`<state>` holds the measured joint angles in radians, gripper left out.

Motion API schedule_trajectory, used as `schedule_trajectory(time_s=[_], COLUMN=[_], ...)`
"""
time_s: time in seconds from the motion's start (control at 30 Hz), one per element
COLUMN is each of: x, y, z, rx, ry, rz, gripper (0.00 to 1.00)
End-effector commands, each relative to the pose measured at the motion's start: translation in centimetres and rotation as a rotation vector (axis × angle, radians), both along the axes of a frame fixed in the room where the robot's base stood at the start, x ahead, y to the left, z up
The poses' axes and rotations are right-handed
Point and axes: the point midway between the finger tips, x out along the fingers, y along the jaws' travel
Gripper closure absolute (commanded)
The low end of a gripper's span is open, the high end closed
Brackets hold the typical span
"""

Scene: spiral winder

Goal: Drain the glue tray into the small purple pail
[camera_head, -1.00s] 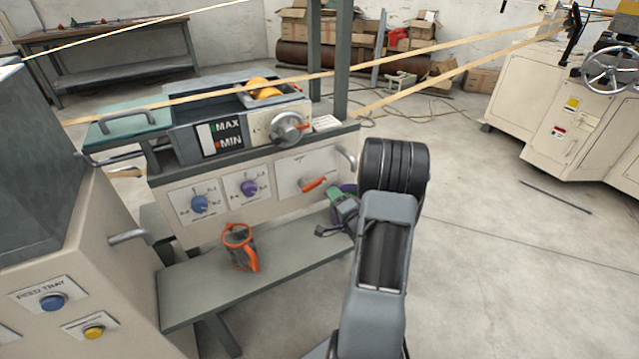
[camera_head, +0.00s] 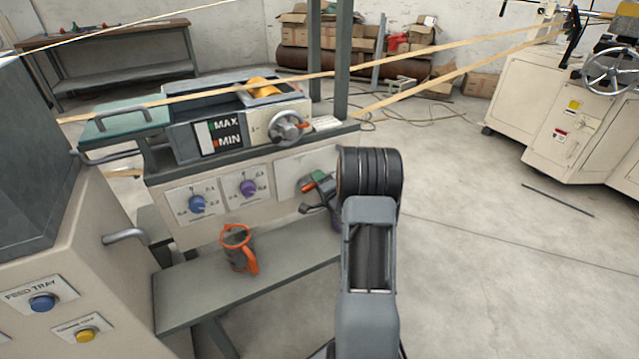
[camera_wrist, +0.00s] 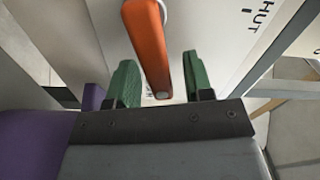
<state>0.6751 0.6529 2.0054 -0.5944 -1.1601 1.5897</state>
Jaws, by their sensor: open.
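The glue tray (camera_head: 180,140) sits on top of the machine, with a MAX/MIN gauge on its front and a yellow roller in it. The orange valve lever (camera_head: 306,187) is on the front panel below. In the wrist view the lever (camera_wrist: 148,45) reaches between the green fingers of my gripper (camera_wrist: 162,80), which is open around it; I cannot tell whether either finger touches it. In the head view my gripper (camera_head: 315,192) is at the panel, partly behind my arm. The small purple pail (camera_head: 336,222) is mostly hidden behind my arm; purple also fills the wrist view's lower left (camera_wrist: 35,150).
A grey pail with an orange rim and handle (camera_head: 238,248) stands on the bench (camera_head: 215,295) below the panel. Blue (camera_head: 197,204) and purple (camera_head: 248,188) knobs are left of the lever. Tan strips cross above the tray.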

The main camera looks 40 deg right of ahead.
Motion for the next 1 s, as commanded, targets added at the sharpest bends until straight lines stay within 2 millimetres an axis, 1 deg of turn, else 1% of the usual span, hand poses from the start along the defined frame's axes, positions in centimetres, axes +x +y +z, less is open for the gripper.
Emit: schedule_trajectory(time_s=[0.07,0.53,0.87,1.0], x=[-0.01,-0.03,-0.09,-0.53], y=[0.0,0.0,-0.11,-0.94], z=[0.0,0.01,0.02,0.15], rx=[0.0,0.0,-0.003,-0.029], ry=[0.0,0.0,0.0,0.004], rz=[0.0,0.0,-0.002,-0.017], gripper=[0.55,1.0,1.0,1.0])
